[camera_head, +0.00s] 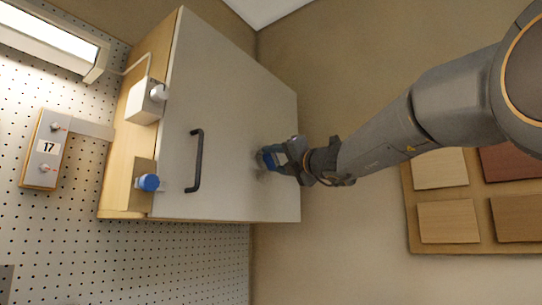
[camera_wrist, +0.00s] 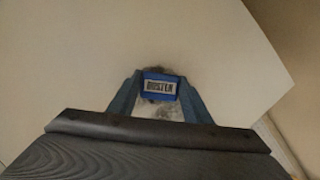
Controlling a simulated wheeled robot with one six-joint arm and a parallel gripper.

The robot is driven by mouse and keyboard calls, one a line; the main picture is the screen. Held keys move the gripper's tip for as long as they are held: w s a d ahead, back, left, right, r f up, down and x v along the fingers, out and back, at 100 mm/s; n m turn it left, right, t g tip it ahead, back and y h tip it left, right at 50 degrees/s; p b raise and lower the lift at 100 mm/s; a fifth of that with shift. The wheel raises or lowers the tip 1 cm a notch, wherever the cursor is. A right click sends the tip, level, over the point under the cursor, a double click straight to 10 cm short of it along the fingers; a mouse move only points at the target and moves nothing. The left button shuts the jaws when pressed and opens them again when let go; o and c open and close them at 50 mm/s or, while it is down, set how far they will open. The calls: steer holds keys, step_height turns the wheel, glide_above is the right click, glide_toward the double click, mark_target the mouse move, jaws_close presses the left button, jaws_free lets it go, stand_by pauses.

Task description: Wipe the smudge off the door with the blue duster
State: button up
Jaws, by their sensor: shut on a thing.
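The blue duster (camera_wrist: 160,86) is held between my gripper's fingers and lies at the pale cabinet door (camera_wrist: 90,60). The door also shows in the head view (camera_head: 225,110), with a dark bar handle on it. My gripper (camera_head: 274,158) is shut on the duster at the right part of the door, right of the handle. A grey smudge (camera_wrist: 157,70) shows just beyond the duster's top edge, and a faint grey patch lies below it in the wrist view. The duster covers part of the smudge. Whether the duster touches the door is hard to tell.
The dark handle (camera_head: 196,160) stands out from the door. A blue knob (camera_head: 149,183) and a white box (camera_head: 147,101) sit on the cabinet's left side. A box marked 17 (camera_head: 44,148) hangs on the pegboard. A panel of wood samples (camera_head: 428,240) is at the lower right.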

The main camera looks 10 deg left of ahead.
steer(key=w, duration=0.1)
steer(key=w+d+p, duration=0.1)
steer(key=w, duration=0.1)
steer(key=shift+w+d+p, duration=0.3)
stand_by(0.4)
steer(key=s+d, duration=0.2)
steer(key=d, duration=0.3)
steer(key=shift+s+d+b, duration=0.15)
steer(key=shift+d+b, duration=0.15)
steer(key=shift+b, duration=0.1)
steer(key=shift+d, duration=0.1)
steer(key=shift+s+d, duration=0.3)
steer(key=shift+d, duration=0.35)
steer(key=shift+s+d, duration=0.3)
steer(key=shift+d, duration=0.3)
